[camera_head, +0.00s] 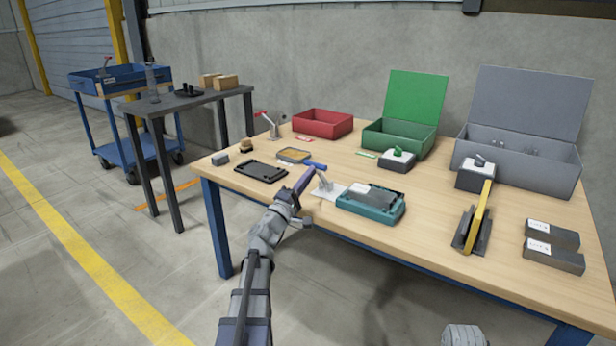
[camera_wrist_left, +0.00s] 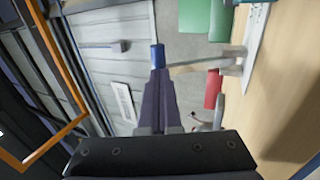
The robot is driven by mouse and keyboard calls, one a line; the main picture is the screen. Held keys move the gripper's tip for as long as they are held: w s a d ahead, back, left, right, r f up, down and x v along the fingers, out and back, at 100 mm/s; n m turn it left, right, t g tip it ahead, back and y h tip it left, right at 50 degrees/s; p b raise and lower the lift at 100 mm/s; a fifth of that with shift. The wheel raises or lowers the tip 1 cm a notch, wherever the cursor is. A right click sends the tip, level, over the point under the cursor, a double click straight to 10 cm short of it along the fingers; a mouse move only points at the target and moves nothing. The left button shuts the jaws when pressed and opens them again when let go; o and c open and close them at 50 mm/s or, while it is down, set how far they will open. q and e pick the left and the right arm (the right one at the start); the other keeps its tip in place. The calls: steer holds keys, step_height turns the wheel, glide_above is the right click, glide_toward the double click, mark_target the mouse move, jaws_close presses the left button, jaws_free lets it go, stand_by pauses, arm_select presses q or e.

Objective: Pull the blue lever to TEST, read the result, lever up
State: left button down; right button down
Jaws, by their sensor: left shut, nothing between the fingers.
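The blue lever handle (camera_head: 315,165) sits on a pale grey lever arm, over a white plate (camera_head: 330,190) at the table's front edge. My left gripper (camera_head: 303,181) is shut and empty at the near-left side of the handle. In the left wrist view the blue handle end (camera_wrist_left: 157,55) shows just beyond my shut fingertips (camera_wrist_left: 158,78), and the lever arm (camera_wrist_left: 205,65) runs right to the plate. Whether the fingers touch the handle I cannot tell. A teal fixture (camera_head: 370,208) with a grey block stands right of the plate. No TEST marking or result is readable.
A black tray (camera_head: 260,171) lies left of the lever. Red (camera_head: 323,122), green (camera_head: 400,138) and grey (camera_head: 520,165) boxes stand at the back. A yellow-handled device (camera_head: 478,215) and two dark blocks (camera_head: 552,245) are at the right.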

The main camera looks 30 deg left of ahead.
arm_select(q)
steer(key=w+r+g+p, duration=0.2)
steer(key=p, duration=0.5)
steer(key=w+r+g+p, duration=0.2)
steer(key=r+g+p, duration=0.1)
steer(key=p, duration=0.5)
steer(key=shift+w+d+r, duration=0.15)
steer(key=shift+w+d, duration=0.05)
steer(key=shift+w, duration=0.15)
steer(key=w+g+y+p, duration=0.1)
steer(key=w+g+p, duration=0.7)
steer(key=p, duration=0.4)
steer(key=shift+w+d+f+p, duration=0.35)
steer(key=shift+w, duration=0.25)
steer(key=shift+w, duration=0.1)
steer(key=shift+r, duration=0.2)
steer(key=d+p+v, duration=0.1)
steer(key=p+v, duration=0.9)
steer(key=v, duration=0.4)
steer(key=shift+w+a+r, duration=0.3)
steer(key=shift+a+r, duration=0.05)
